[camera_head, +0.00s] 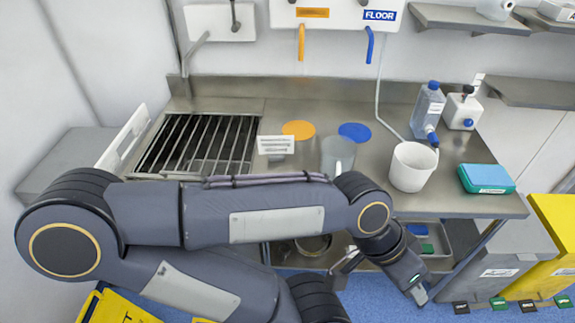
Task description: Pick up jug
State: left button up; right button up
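A white jug (412,167) stands upright on the steel worktop, right of centre near the front edge. A translucent grey vessel (338,154) stands to its left, its lower part hidden behind my arm. My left gripper (381,284) hangs below and in front of the worktop edge, lower than the white jug and apart from it. Its two fingers look spread, with nothing seen between them. My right gripper is not in view.
On the worktop (290,109) are an orange disc (298,130), a blue disc (355,132), a small sign (276,145), bottles (428,112) at the back right and a teal box (486,179). A grated sink (200,141) is left. Grey and yellow bins (556,235) stand right.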

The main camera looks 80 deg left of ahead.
aim_at(338, 156)
jog(key=u, duration=2.15)
jog(key=i+j+u, duration=0.1)
jog(key=i, duration=0.3)
jog(key=i+j, duration=0.25)
jog(key=i+u, duration=0.05)
jog(key=i, duration=0.05)
